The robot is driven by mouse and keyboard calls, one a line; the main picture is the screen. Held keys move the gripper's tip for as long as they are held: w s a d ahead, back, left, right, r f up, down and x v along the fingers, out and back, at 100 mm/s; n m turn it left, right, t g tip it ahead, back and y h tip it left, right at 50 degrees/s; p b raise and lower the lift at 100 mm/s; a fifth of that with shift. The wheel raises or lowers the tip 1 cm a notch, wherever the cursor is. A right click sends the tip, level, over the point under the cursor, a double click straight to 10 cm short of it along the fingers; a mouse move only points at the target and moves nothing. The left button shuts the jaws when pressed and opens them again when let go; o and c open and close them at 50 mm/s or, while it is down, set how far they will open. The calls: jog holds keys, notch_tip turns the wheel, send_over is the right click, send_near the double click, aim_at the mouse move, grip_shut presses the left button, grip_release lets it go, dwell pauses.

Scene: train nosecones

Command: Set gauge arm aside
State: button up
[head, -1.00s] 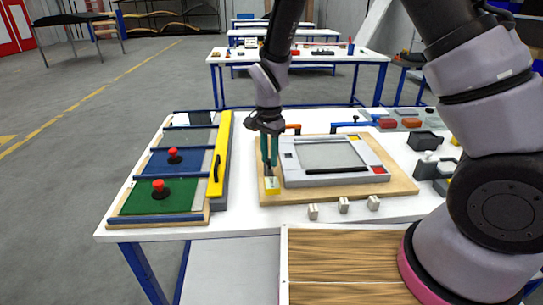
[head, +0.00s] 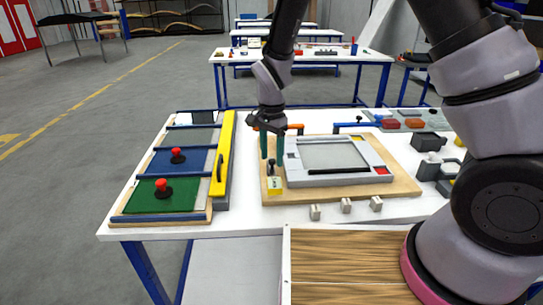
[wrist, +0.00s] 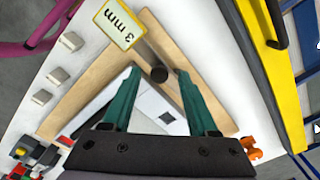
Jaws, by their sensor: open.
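The gauge arm carries a yellow-edged "3 mm" tag (head: 275,186) and a dark round knob (wrist: 158,74). It lies at the left edge of the wooden board (head: 402,186), beside the light grey frame (head: 337,180). The tag also shows at the top of the wrist view (wrist: 119,23). My gripper (head: 272,160) is open above the board's left side, its green fingers apart. In the wrist view its fingertips (wrist: 157,75) stand on either side of the knob, with gaps between. Part of the arm's bar is hidden by the knob and fingers.
A rack with blue and green panels (head: 176,205), red knobs and a yellow handle bar (head: 222,165) stands at the left. Several small grey blocks (head: 346,206) line the front. Dark clamps (head: 430,168) stand at the right. A strip of white table is clear left of the board.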

aim_at(272, 160)
notch_tip(272, 160, up, 10)
jog(key=shift+r, duration=0.15)
jog(key=shift+r, duration=0.1)
dwell(0.3)
jog(key=d+r+n+t+y, duration=0.1)
jog(key=d+r+t+y, duration=0.15)
jog(key=d+r, duration=1.25)
jog(key=s+d+r+n+t, duration=0.1)
jog(key=s+d+r+t, duration=0.1)
jog(key=s+d+r, duration=0.2)
jog(key=s+d+r+n+t, duration=0.1)
jog(key=s+d+r, duration=0.3)
jog(key=s+d, duration=0.4)
jog(key=shift+s+d+t, duration=0.2)
jog(key=shift+d+t, duration=0.5)
jog(key=shift+t, duration=0.15)
